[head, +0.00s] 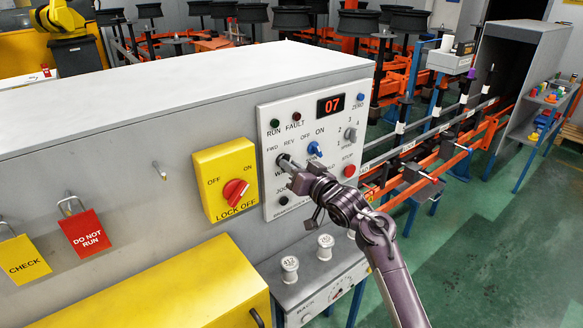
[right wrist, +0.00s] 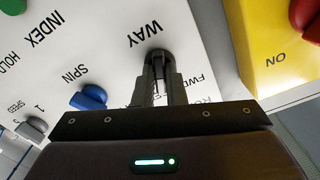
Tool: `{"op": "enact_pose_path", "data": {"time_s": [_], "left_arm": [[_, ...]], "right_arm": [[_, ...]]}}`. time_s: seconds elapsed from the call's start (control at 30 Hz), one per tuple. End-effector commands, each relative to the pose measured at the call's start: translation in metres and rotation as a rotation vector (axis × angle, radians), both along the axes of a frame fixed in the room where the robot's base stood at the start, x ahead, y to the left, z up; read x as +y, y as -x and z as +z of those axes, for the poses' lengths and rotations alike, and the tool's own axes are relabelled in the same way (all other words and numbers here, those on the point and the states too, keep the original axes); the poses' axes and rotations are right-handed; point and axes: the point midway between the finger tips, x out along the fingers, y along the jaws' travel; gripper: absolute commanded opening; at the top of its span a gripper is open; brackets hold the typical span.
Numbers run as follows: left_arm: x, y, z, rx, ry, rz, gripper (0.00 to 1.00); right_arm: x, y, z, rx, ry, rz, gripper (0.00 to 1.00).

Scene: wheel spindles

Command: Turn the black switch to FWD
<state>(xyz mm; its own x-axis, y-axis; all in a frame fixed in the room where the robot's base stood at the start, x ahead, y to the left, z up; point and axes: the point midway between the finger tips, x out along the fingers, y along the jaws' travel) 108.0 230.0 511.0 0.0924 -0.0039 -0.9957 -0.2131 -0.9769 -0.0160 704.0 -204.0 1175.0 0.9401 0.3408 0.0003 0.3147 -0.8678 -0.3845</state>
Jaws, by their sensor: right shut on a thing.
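The black switch (head: 282,158) sits on the white control panel (head: 268,205), under the words FWD and REV. My right gripper (head: 289,162) reaches it from the lower right and is shut on it. In the right wrist view the two fingertips (right wrist: 157,78) close around the black switch (right wrist: 154,54), beside the word WAY. The fingers cover most of the knob, so I cannot tell which mark it points to. My left gripper is not in view.
A blue switch (head: 314,149), a red STOP button (head: 349,170) and a grey speed knob (head: 350,134) are close by on the panel. A yellow lock-off box (head: 212,165) with a red knob stands out to the left. Two white spools (head: 290,264) (head: 325,246) stand below.

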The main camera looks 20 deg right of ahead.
Motion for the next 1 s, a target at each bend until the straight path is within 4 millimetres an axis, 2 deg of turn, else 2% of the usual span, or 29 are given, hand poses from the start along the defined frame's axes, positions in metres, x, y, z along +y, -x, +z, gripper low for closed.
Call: {"op": "enact_pose_path", "data": {"time_s": [0.27, 0.7, 1.0], "left_arm": [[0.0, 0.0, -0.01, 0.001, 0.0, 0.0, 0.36], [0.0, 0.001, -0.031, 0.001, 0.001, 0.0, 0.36], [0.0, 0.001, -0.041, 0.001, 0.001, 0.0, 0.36]], "right_arm": [[0.0, 0.0, -0.002, -0.059, 0.165, 0.0, 0.0], [0.0, 0.0, -0.002, -0.192, 0.531, 0.0, 0.0], [0.0, 0.0, -0.001, -0.256, 0.709, 0.0, 0.0]]}}
